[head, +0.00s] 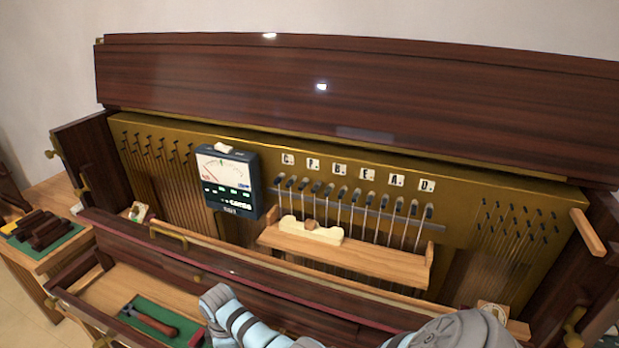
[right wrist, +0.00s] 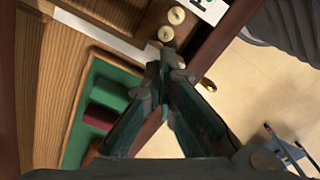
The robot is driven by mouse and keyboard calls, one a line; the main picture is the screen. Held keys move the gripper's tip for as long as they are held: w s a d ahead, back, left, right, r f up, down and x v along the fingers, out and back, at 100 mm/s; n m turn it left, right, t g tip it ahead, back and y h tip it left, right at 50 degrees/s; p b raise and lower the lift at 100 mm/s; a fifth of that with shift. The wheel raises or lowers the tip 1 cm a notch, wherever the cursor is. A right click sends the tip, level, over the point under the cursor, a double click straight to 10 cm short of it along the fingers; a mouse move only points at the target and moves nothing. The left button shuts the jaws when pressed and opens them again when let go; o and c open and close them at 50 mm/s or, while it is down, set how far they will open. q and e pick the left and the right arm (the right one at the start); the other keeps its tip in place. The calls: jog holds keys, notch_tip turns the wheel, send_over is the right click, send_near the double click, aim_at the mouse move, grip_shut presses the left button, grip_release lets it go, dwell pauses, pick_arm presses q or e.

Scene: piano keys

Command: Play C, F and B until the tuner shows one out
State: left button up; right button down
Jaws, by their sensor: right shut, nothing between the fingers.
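The tuner (head: 229,182) is a dark box with a pale dial, a reddish needle mark and small green lights; its lettering is too small to read surely. Letter tiles (head: 340,169) run along the brass plate above a row of dark-headed hammers (head: 343,192); F, B, E, A and D seem legible, and the leftmost could be C or G. I cannot make out any piano keys. My right gripper (right wrist: 166,72) is shut and empty in the right wrist view, its fingertips over the edge of a wooden surface. My left gripper is not in view.
A wooden shelf (head: 385,262) below the hammers bears a cream block (head: 310,232). A green mat with a hammer (head: 150,320) lies in the front tray. Another green mat (right wrist: 75,130) with blocks and two brass discs (right wrist: 171,24) are near my right gripper. Floor (right wrist: 270,90) shows at right.

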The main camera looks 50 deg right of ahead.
jog(key=shift+s, duration=0.1)
dwell(0.3)
jog(key=shift+f+b, duration=1)
jog(key=shift+f, duration=0.25)
notch_tip(320, 180, up, 10)
jog(key=p, duration=1)
jog(key=shift+p, duration=0.3)
jog(key=shift+r, duration=0.1)
dwell(0.8)
